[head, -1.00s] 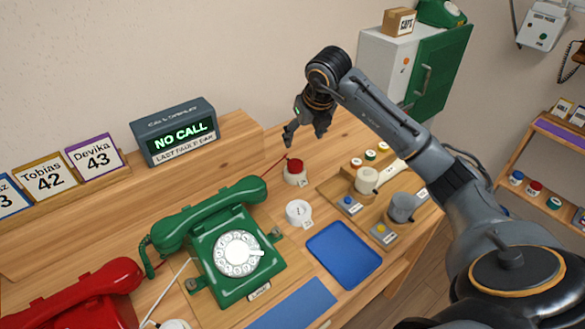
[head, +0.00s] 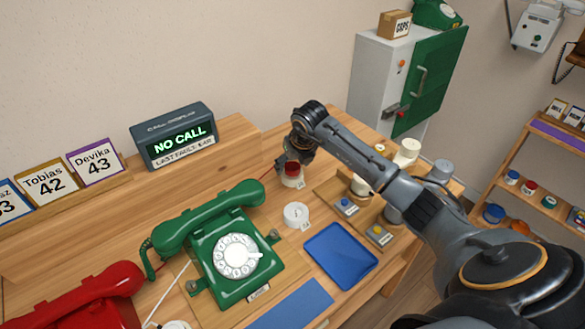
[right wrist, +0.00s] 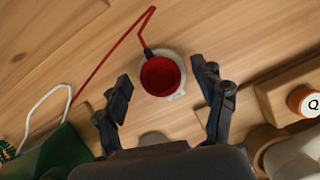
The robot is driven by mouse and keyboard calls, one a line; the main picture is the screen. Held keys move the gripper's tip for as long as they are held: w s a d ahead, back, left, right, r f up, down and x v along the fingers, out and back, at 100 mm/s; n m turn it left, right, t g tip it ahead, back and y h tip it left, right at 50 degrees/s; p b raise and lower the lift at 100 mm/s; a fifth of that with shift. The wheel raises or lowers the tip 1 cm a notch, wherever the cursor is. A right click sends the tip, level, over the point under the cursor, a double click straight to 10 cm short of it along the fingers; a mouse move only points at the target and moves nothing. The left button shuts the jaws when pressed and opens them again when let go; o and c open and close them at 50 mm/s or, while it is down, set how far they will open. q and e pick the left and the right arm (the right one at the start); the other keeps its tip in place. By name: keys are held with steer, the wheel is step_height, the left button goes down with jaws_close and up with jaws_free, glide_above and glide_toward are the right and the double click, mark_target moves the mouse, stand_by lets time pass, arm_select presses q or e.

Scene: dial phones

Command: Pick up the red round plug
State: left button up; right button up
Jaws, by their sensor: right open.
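The red round plug (head: 292,168) sits on a small white round base on the wooden table, behind the white round socket. It also shows in the right wrist view (right wrist: 160,76), with a red cord running from it toward the upper left and then down. My right gripper (head: 296,160) is over the plug. In the right wrist view my right gripper (right wrist: 160,85) is open, with one finger on each side of the plug and clear gaps to both. I cannot tell its exact height above the plug. My left gripper is not in view.
A green dial phone (head: 230,243) stands left of the plug. A white round socket (head: 296,215) and a blue tray (head: 341,255) are in front. A wooden board (head: 327,190) with knobs and buttons is to the right. A red phone (head: 90,300) is at the lower left.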

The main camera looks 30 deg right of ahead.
steer(key=shift+c, duration=0.4)
steer(key=c, duration=1)
steer(key=shift+c, duration=0.2)
steer(key=shift+r, duration=0.15)
